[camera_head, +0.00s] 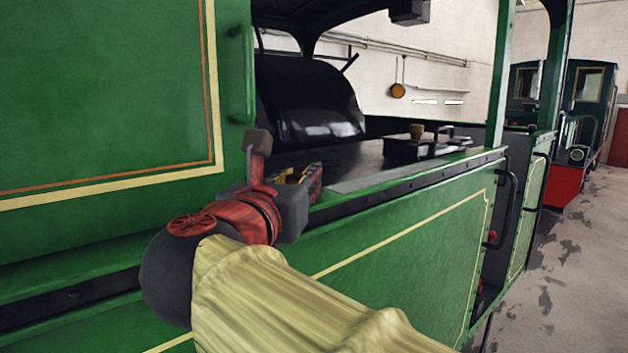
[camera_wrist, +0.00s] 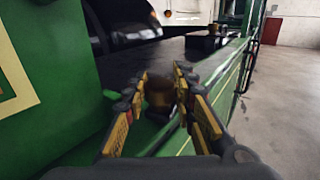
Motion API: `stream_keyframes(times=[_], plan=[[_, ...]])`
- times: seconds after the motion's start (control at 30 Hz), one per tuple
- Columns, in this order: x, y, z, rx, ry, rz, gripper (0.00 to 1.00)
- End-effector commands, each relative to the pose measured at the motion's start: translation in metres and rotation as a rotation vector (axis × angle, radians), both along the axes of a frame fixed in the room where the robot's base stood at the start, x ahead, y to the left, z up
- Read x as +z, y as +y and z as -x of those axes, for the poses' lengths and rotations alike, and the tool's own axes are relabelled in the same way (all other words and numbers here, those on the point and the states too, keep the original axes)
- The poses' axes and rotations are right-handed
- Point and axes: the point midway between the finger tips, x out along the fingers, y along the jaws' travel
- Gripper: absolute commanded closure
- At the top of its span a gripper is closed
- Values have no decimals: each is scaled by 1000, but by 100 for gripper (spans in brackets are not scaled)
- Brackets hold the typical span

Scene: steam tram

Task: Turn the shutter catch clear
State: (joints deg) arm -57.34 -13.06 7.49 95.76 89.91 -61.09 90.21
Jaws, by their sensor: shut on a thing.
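My gripper (camera_head: 305,178) reaches past the edge of the green side panel, over the sill of the tram's opening. In the wrist view its two yellow-and-black fingers (camera_wrist: 161,74) stand on either side of a small brownish-gold piece, which I take for the shutter catch (camera_wrist: 160,98). The fingers are closed on it. It is blurred and partly covered by them, so its exact angle cannot be told. In the head view my wrist and gripper hide the catch.
The green side panel (camera_head: 110,85) stands close at the left. A dark ledge (camera_head: 375,162) runs behind the green lower side (camera_head: 400,240). A black box-like fitting (camera_head: 410,148) with a brass cup lies on it. Open floor (camera_head: 575,270) is at the right.

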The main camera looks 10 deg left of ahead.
Motion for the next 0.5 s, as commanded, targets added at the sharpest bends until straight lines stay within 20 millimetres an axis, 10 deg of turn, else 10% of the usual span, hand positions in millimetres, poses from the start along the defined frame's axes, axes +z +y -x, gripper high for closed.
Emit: stream_keyframes(times=[0.27, 0.3, 0.5], plan=[[2, 0, 0, 1, -2, -1, 99], [2, 0, 0, 1, -2, -1, 73], [1, 0, 0, 1, -1, 0, 61]])
